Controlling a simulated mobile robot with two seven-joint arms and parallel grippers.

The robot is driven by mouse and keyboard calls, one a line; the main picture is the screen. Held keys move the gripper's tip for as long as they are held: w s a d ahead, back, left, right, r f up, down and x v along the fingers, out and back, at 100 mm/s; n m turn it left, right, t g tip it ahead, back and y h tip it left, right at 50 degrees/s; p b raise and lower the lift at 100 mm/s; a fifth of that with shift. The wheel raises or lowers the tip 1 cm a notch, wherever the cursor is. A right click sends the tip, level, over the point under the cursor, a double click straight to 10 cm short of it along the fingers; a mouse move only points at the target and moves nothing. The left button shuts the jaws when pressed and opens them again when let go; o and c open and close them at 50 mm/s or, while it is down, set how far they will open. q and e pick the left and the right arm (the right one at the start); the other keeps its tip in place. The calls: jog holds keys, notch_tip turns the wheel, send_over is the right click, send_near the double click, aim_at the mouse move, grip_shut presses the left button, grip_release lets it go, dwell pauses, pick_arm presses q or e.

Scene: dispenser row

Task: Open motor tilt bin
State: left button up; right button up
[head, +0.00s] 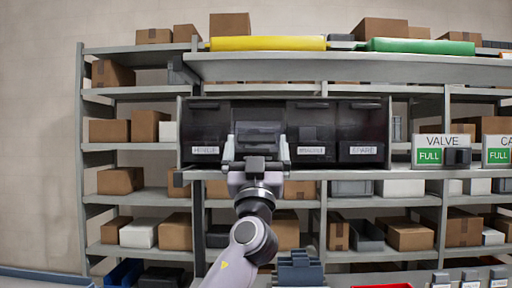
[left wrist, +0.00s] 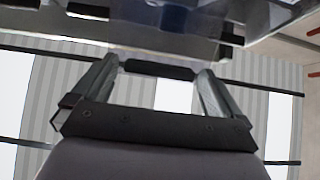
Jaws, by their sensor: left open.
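A row of dark tilt bins stands on the shelf in the head view. The leftmost bin (head: 205,127) has a label that seems to read HINGE, and the rightmost bin (head: 361,127) reads SPARE. The second bin from the left (head: 257,112) is behind my left gripper (head: 258,139), which hides its label, so I cannot confirm it is the motor bin. My left gripper is open, its fingers spread across that bin's front. In the left wrist view, a dark bar (left wrist: 158,70) spans between the fingertips; I cannot tell whether they touch it. My right gripper is out of view.
The third bin (head: 310,127) has a hard-to-read label. VALVE (head: 441,141) and another sign marked FULL stand to the right. A shelf board (head: 370,174) runs beneath the bins. Cardboard boxes (head: 120,181) fill the shelves, and a yellow case (head: 267,43) lies above.

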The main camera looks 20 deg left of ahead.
pick_arm(q)
jog(key=c, duration=1.3)
jog(key=shift+w+a+r+b, duration=0.1)
jog(key=shift+r+b, duration=0.4)
jog(key=shift+b, duration=0.15)
jog(key=shift+w+r, duration=0.2)
jog(key=shift+r, duration=0.25)
jog(key=o, duration=1.3)
jog(key=shift+f, duration=0.15)
